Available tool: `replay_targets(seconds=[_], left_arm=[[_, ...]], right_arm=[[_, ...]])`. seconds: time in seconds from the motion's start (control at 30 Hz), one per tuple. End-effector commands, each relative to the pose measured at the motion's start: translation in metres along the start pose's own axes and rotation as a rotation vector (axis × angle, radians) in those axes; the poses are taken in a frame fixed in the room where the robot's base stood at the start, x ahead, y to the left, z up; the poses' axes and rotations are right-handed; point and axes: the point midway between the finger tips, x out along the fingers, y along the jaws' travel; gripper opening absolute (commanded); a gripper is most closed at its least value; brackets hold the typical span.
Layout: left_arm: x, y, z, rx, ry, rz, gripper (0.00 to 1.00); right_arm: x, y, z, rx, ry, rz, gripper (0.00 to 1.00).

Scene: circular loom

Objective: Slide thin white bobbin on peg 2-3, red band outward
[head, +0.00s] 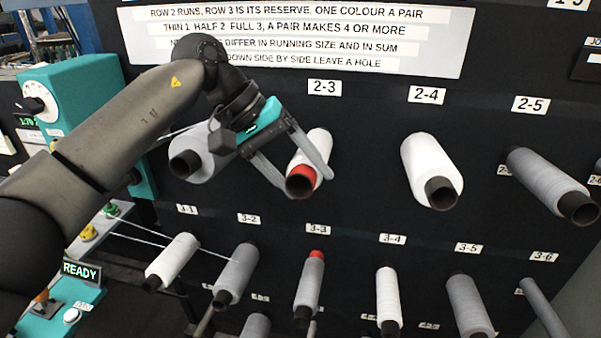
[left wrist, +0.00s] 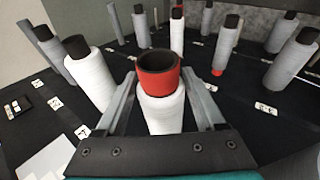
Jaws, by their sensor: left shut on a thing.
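The thin white bobbin (head: 316,147) with a red band (head: 302,174) sits under the label 2-3 (head: 324,87), close against the dark board. Its red end points outward, toward me. My left gripper (head: 303,178) has one finger on each side of it and is shut on it. The left wrist view shows the same white bobbin (left wrist: 163,112) between the two fingers, red band (left wrist: 158,80) and dark hollow core at the near end. The peg itself is hidden inside the bobbin. My right gripper is not in view.
A grey bobbin (head: 199,152) is just left of my gripper. A white bobbin (head: 425,160) on 2-4 and a grey bobbin (head: 543,172) on 2-5 are to the right. Row 3 below holds several bobbins, one on 3-3 (head: 309,282) with its red band inward.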

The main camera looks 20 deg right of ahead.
Motion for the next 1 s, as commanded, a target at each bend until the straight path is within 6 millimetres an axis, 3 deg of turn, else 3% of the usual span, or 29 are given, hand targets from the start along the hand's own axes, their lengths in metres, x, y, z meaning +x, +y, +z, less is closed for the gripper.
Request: replay_targets(seconds=[0.63,0.67,0.9,1.0], left_arm=[[0.0011,0.0019,-0.0078,0.0,0.0,0.003,0.0],[0.0013,0.0016,-0.0078,0.001,0.0,0.003,0.73],[0.0018,0.0007,-0.0073,0.0,0.0,0.002,1.0],[0.0019,0.0006,-0.0073,0.0,0.0,0.002,1.0]], right_arm=[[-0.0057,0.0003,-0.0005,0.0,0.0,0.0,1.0],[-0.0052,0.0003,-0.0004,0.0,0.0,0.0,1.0],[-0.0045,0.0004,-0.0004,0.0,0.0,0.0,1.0],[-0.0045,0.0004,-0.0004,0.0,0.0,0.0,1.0]])
